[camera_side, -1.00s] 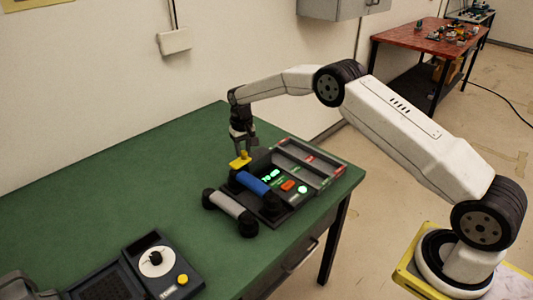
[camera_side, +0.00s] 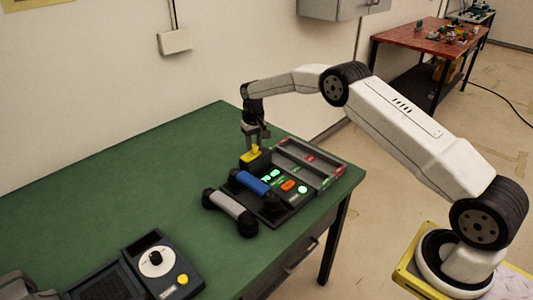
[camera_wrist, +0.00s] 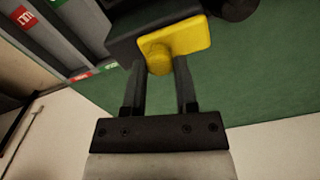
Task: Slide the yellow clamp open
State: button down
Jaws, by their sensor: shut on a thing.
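The yellow clamp (camera_side: 251,154) sits at the back left corner of the dark phone base (camera_side: 297,211), near the blue handset (camera_side: 253,182). In the wrist view the clamp (camera_wrist: 191,38) is a flat yellow plate with a round knob, lying against a dark block. My gripper (camera_side: 254,146) is directly above the clamp. In the wrist view my gripper (camera_wrist: 163,68) has its two fingers on either side of the knob, shut on it. The fingertips partly cover the knob's sides.
A grey handset (camera_side: 229,206) lies in front of the blue one. Grey slots (camera_side: 310,163) with coloured labels lie right of the base. A dial unit (camera_side: 156,262) stands at the table's front. The green table (camera_side: 110,190) is clear to the left.

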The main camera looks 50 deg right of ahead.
aim_at(256, 145)
jog(key=shift+d, duration=0.45)
jog(key=shift+c, duration=1.9)
grip_release()
jog(key=shift+r, duration=0.1)
jog(key=shift+r, duration=3.85)
